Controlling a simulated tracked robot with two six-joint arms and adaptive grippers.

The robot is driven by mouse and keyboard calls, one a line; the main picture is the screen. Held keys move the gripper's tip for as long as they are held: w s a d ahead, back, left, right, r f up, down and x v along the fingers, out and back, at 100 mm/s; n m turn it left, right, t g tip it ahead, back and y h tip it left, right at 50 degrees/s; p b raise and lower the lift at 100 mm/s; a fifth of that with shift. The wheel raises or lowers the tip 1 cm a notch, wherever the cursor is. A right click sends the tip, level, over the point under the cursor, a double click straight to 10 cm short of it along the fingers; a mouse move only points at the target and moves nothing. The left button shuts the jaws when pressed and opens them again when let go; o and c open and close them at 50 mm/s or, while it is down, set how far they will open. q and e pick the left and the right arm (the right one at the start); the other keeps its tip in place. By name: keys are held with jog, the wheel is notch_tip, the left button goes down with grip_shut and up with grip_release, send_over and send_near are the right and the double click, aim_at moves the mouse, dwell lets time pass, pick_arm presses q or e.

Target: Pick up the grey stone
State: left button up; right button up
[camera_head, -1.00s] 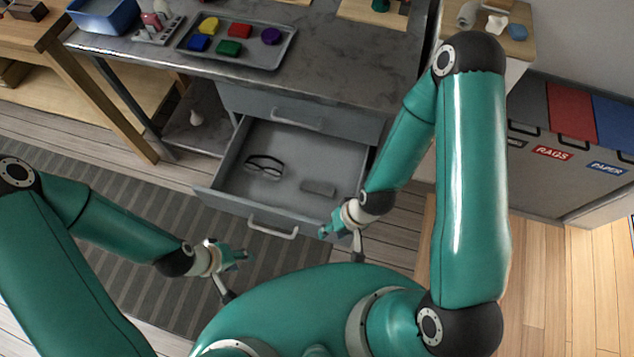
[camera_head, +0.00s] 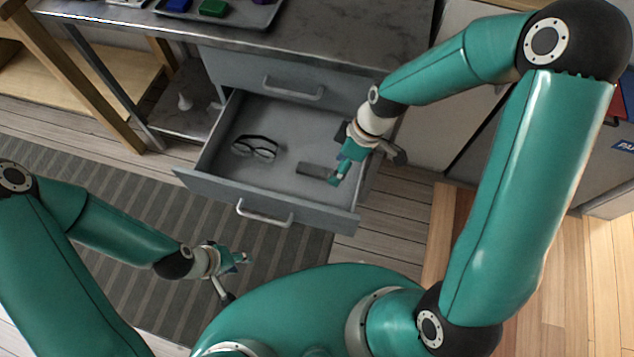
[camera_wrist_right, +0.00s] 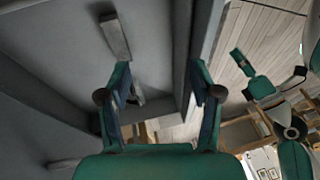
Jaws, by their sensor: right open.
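The grey stone (camera_head: 313,170) is a flat, dark grey bar lying in the open grey drawer (camera_head: 282,190), towards its right side. It also shows in the right wrist view (camera_wrist_right: 115,37), ahead of the fingers and left of the gap between them. My right gripper (camera_head: 340,176) is over the drawer's right part, with its fingertips close to the stone's right end; contact cannot be told. In the right wrist view my right gripper (camera_wrist_right: 162,82) is open and empty between its fingers. My left gripper (camera_head: 243,259) is outside the drawer, above the striped mat; its opening is unclear.
Black-framed glasses (camera_head: 255,147) lie in the drawer's left part. The drawer front with its handle (camera_head: 265,214) and the side walls stand around the stone. The metal bench top (camera_head: 330,45) lies above and behind, with a tray (camera_head: 250,14) on it. A striped mat (camera_head: 130,240) covers the floor.

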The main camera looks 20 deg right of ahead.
jog(key=w+d+t+b, duration=0.2)
jog(key=w+b, duration=0.2)
jog(key=b, duration=0.5)
send_over(317, 170)
jog(key=s+d, duration=0.1)
jog(key=d, duration=0.1)
jog(key=shift+n, duration=0.4)
jog(key=f, duration=1)
jog(key=shift+s+a+f, duration=0.15)
jog(key=shift+s+a, duration=0.05)
jog(key=shift+t, duration=0.3)
jog(key=shift+b+x, duration=0.8)
jog(key=shift+x, duration=1.8)
pick_arm(q)
notch_tip(317, 170, down, 14)
jog(key=shift+r, duration=0.25)
pick_arm(e)
jog(key=shift+w+d, duration=0.1)
jog(key=shift+d, duration=0.1)
pick_arm(q)
jog(key=shift+s, duration=0.1)
pick_arm(e)
grip_shut()
